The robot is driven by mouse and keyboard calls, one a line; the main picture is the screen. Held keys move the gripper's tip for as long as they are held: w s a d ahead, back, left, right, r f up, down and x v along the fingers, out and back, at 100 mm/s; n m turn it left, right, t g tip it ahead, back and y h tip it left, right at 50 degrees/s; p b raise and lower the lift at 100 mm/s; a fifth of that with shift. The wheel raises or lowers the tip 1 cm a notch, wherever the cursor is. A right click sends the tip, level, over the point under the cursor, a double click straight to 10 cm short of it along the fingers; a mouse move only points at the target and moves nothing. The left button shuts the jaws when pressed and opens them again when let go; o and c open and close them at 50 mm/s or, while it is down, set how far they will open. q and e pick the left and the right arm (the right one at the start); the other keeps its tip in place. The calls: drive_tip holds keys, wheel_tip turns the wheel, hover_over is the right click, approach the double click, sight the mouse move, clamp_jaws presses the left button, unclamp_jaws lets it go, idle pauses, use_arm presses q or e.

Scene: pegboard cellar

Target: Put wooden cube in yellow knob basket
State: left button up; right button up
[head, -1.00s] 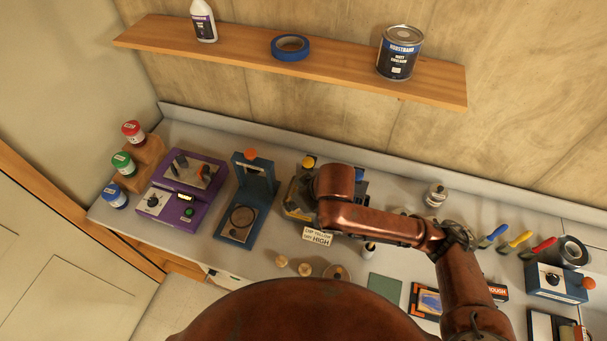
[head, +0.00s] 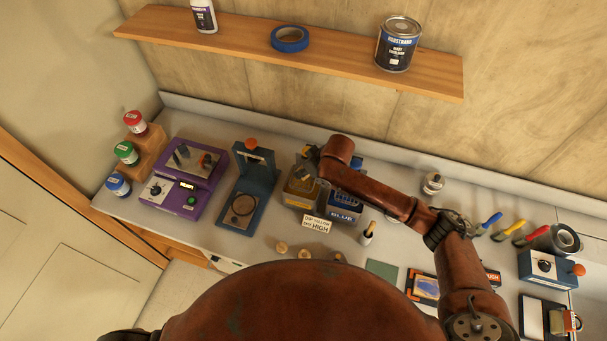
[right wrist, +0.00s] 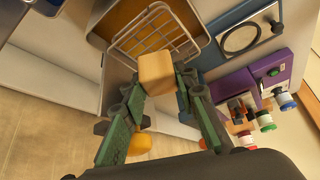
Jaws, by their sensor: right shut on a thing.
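My right gripper (right wrist: 160,88) is shut on the wooden cube (right wrist: 155,70), a pale block gripped between its green fingers. In the right wrist view the cube overlaps the wire basket (right wrist: 118,46), whose open mouth shows around it; I cannot tell how high the cube is above it. The yellow knob (right wrist: 139,145) shows below the fingers. In the head view the right gripper (head: 310,166) is over the yellow tank (head: 297,197), with the cube not clearly visible. The yellow knob there (head: 305,150) is partly hidden. My left gripper is out of view.
A blue tank (head: 343,214) stands right of the yellow one, and a blue press-like stand (head: 262,190) with an orange knob is left. A sign (head: 317,224), a brush pot (head: 367,237) and small wooden pieces (head: 281,250) are in front. A shelf (head: 240,36) runs above.

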wheel_tip(320, 180, down, 2)
drive_tip(key=shift+s+f+p, duration=0.15)
drive_tip(key=shift+p, duration=0.25)
drive_tip(key=shift+f, duration=0.25)
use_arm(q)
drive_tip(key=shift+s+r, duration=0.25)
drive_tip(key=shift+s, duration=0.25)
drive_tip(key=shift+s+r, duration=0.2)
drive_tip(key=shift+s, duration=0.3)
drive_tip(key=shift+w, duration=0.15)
use_arm(e)
drive_tip(key=shift+f, duration=0.15)
drive_tip(key=o, duration=0.6)
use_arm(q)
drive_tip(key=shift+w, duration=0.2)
use_arm(e)
drive_tip(key=shift+o, duration=0.5)
